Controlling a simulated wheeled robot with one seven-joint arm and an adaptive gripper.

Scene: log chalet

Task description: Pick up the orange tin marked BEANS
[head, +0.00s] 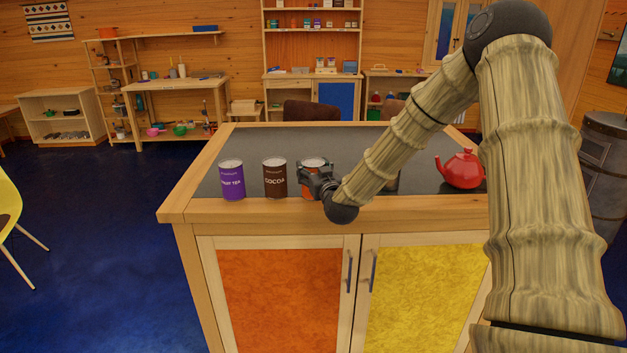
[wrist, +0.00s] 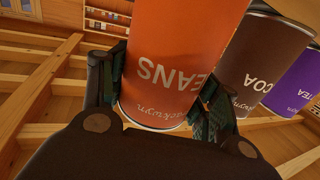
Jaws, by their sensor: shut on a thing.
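The orange tin marked BEANS (wrist: 170,60) fills the middle of the wrist view, its lettering upside down there. My gripper (wrist: 165,100) is shut on it, with one dark finger pad on each side of the tin. In the head view the orange tin (head: 311,166) shows at the front of the counter, partly hidden behind my gripper (head: 318,180). I cannot tell whether its base touches the counter. A brown COCOA tin (head: 275,180) stands just to its left, and a purple FRUIT TEA tin (head: 232,182) stands farther left.
The tins stand near the front edge of a dark-topped wooden counter (head: 250,150). A red teapot (head: 462,170) stands at the counter's right. Another item behind my forearm is mostly hidden. The counter behind the tins looks clear.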

